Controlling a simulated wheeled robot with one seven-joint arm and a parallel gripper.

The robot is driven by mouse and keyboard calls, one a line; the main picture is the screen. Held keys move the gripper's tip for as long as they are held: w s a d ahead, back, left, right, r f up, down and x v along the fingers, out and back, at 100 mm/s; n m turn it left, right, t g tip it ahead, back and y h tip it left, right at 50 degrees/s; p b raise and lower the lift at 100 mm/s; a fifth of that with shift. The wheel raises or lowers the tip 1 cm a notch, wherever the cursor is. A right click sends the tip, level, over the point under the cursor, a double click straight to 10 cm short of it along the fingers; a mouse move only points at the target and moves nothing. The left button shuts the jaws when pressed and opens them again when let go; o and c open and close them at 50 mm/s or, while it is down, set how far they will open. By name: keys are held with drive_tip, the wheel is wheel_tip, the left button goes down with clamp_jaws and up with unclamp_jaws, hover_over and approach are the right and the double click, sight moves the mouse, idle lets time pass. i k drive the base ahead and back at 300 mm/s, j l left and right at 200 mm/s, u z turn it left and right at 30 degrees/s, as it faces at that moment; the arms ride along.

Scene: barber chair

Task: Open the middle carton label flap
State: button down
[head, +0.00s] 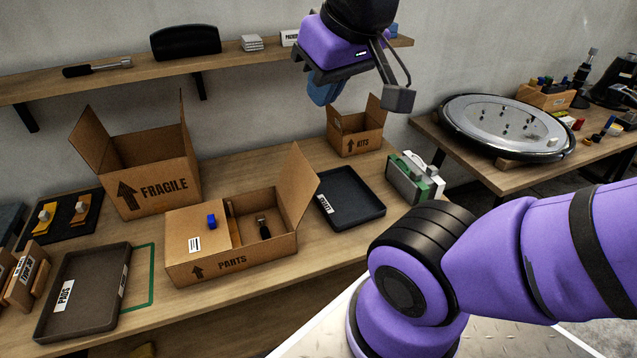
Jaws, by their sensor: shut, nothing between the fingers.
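The middle carton, marked PARTS (231,263), sits on the wooden bench in the head view. Its left flap (185,232) lies flat over the left part of the carton. This flap carries a white label (195,244) and a blue tab (211,221). The right flap (298,198) stands up, tilted outward. The right part of the carton is open, and a dark-handled tool (264,229) shows inside.
The FRAGILE carton (164,190) stands behind left with raised flaps. A small KITS carton (362,143) is at the back right. A black tray (349,198) lies right of the PARTS carton, and a brown tray (85,290) lies left. A shelf (215,61) spans above.

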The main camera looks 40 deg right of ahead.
sight(200, 231)
drive_tip(key=k+l+u, duration=0.4)
drive_tip(key=k+l, duration=0.65)
drive_tip(key=l, duration=0.55)
drive_tip(key=k+l+u, duration=0.4)
drive_tip(key=k+l, duration=0.85)
drive_tip(key=i+j, duration=0.3)
drive_tip(key=i, duration=0.15)
drive_tip(key=i+j+u, duration=0.1)
drive_tip(key=i+j, duration=0.15)
drive_tip(key=i, duration=0.25)
drive_tip(key=i+j, duration=0.25)
drive_tip(key=i, duration=0.2)
drive_tip(key=i+j+u, duration=0.1)
drive_tip(key=i+j, duration=0.15)
drive_tip(key=i, duration=0.25)
drive_tip(key=i+j, duration=0.2)
drive_tip(key=i, duration=0.3)
drive_tip(key=k+u, duration=0.05)
